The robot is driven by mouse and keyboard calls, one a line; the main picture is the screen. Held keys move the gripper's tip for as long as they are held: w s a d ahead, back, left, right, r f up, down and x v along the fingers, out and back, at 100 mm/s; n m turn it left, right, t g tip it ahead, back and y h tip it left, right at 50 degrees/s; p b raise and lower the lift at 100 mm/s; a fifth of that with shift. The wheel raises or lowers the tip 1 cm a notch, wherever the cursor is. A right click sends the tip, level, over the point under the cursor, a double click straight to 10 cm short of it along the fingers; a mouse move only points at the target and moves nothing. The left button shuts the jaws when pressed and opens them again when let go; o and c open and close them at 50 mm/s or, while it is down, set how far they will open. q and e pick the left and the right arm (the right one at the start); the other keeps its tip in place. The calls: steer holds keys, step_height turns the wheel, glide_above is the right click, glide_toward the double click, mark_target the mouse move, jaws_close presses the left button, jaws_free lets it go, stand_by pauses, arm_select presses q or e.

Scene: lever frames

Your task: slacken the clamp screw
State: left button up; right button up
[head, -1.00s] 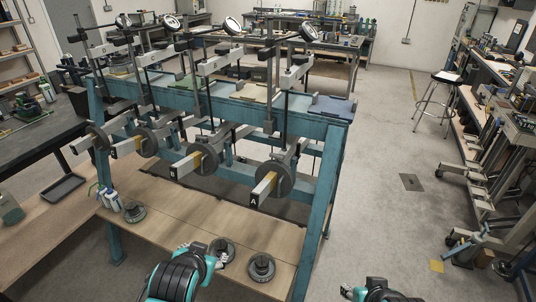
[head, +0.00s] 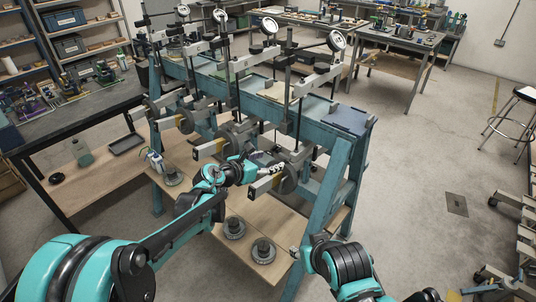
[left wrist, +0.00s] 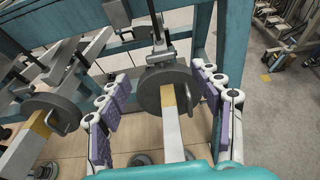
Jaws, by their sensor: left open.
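The nearest lever (head: 262,187), a pale bar with a yellow band, carries a round dark disc weight (head: 289,181) on the teal frame (head: 335,180). My left gripper (head: 272,167) is beside this lever's end. In the left wrist view, the open fingers with purple pads stand on either side of the lever (left wrist: 171,125) and its disc weight (left wrist: 152,92), with nothing gripped. A grey bracket (left wrist: 160,52) sits above the disc. I cannot make out the clamp screw clearly. My right gripper (head: 297,252) is low by the shelf, small and partly hidden.
Several similar levers with discs stand in a row to the left. Loose round weights (head: 263,250) lie on the wooden shelf (head: 225,208) below. A dark workbench (head: 80,110) stands at left.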

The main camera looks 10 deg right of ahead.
mark_target(284, 156)
arm_select(q)
steer(key=b+x, duration=0.1)
steer(key=x, duration=0.5)
steer(key=shift+w+f+b, duration=0.1)
steer(key=shift+f+b, duration=0.15)
steer(key=shift+b, duration=0.05)
steer(key=shift+w+d+f, duration=0.15)
steer(key=shift+w+d, duration=0.2)
steer(key=shift+d, duration=0.2)
steer(key=c, duration=1.2)
